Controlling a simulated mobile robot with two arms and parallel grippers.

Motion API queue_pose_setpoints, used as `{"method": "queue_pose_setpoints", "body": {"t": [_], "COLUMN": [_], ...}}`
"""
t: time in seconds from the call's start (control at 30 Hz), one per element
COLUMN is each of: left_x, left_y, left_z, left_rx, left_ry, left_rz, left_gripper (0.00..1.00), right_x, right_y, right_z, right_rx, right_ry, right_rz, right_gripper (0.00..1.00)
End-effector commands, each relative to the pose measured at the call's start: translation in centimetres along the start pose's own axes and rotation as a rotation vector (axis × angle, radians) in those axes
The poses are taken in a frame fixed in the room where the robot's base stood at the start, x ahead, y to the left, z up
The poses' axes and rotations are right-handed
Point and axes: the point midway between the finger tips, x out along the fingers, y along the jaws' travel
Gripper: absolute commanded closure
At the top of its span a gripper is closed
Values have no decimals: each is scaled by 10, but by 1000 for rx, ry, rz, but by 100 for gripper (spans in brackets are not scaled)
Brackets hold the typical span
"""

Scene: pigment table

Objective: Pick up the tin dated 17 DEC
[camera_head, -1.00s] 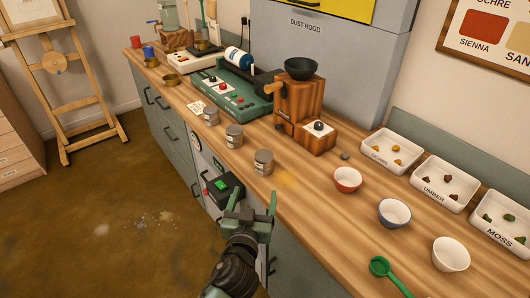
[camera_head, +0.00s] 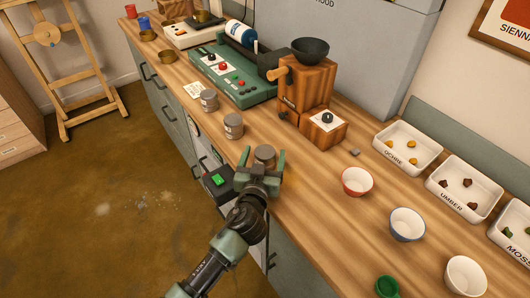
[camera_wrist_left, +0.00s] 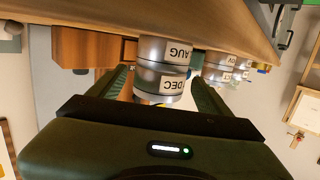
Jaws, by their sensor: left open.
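Small grey tins stand along the bench's front edge. The nearest tin (camera_head: 264,153) is partly hidden by my left gripper (camera_head: 262,170) in the head view. In the left wrist view the picture is upside down. A tin with a label reading DEC (camera_wrist_left: 160,84) sits on a tin labelled AUG (camera_wrist_left: 152,50). The day number on the DEC label cannot be read. My left gripper is open, with one finger on each side of the DEC tin and gaps between. My right gripper is not in view.
Two more tin stacks, the middle one (camera_head: 233,126) and the far one (camera_head: 209,100), stand left along the edge. A wooden grinder (camera_head: 305,90) stands behind. A red-rimmed bowl (camera_head: 357,182) and a blue-rimmed bowl (camera_head: 407,224) are to the right.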

Motion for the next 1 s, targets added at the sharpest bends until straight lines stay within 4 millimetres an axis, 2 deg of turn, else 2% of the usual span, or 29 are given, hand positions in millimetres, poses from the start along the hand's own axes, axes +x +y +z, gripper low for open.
{"method": "queue_pose_setpoints", "body": {"t": [0.07, 0.2, 0.5, 0.57, 0.7, 0.77, 1.0], "left_x": [12, 29, 34, 34, 34, 33, 33], "left_y": [2, 2, 2, 2, 2, 2, 2], "left_z": [-3, -2, 0, 0, 0, 0, -1], "left_rx": [4, 1, -1, -1, -1, -1, -1], "left_ry": [1, 1, 1, 0, 0, 0, 1], "left_rz": [0, 0, 0, 0, 0, 0, 0], "left_gripper": [21, 21, 21, 35, 74, 89, 89], "right_x": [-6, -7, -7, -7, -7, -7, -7], "right_y": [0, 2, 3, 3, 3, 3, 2], "right_z": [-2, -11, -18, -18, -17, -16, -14], "right_rx": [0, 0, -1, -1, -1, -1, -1], "right_ry": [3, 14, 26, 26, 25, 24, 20], "right_rz": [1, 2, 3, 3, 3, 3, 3], "right_gripper": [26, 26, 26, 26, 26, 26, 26]}}
